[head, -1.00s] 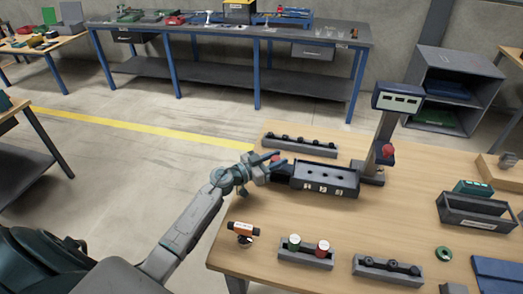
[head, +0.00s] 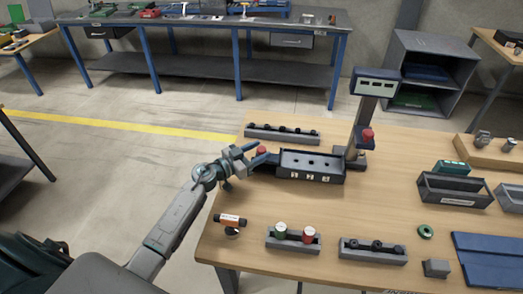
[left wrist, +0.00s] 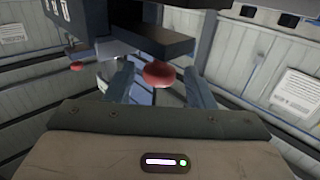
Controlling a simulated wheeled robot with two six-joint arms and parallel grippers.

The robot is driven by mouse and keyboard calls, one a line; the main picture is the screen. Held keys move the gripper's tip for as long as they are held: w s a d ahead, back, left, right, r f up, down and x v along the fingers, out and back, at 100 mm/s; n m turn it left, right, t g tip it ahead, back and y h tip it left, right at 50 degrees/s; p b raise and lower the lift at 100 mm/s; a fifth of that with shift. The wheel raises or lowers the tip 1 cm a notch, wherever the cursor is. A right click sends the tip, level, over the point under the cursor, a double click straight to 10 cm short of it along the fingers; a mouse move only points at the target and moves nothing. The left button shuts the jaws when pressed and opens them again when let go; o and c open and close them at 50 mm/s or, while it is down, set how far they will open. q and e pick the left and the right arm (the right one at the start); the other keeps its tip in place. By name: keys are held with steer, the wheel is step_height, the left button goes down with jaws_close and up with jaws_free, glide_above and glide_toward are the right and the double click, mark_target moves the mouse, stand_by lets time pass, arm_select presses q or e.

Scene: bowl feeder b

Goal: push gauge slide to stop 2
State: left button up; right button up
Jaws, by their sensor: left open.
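The gauge (head: 310,164) is a dark, tray-like body with small white number labels on its front, near the table's back left. A dark slide (head: 268,161) juts from its left end. A red knob (head: 262,150) shows there, beside my left gripper (head: 256,154). My left gripper is open and comes in from the left. In the left wrist view a red knob (left wrist: 159,75) appears between the open fingers, under a dark bar (left wrist: 150,38); I cannot tell whether they touch it. A second red part (left wrist: 76,66) shows further left. My right gripper is out of view.
A post with a display (head: 376,83) stands right of the gauge. A grey rack (head: 282,134) lies behind it. Front racks (head: 292,240) (head: 373,252), an orange-and-black part (head: 230,220) and dark bins (head: 453,190) surround clear table in the middle.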

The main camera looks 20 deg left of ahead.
arm_select(q)
steer(key=b+v, duration=0.2)
steer(key=v, duration=0.7)
steer(key=shift+o, duration=0.3)
steer(key=shift+s+a, duration=0.15)
steer(key=shift+s, duration=0.05)
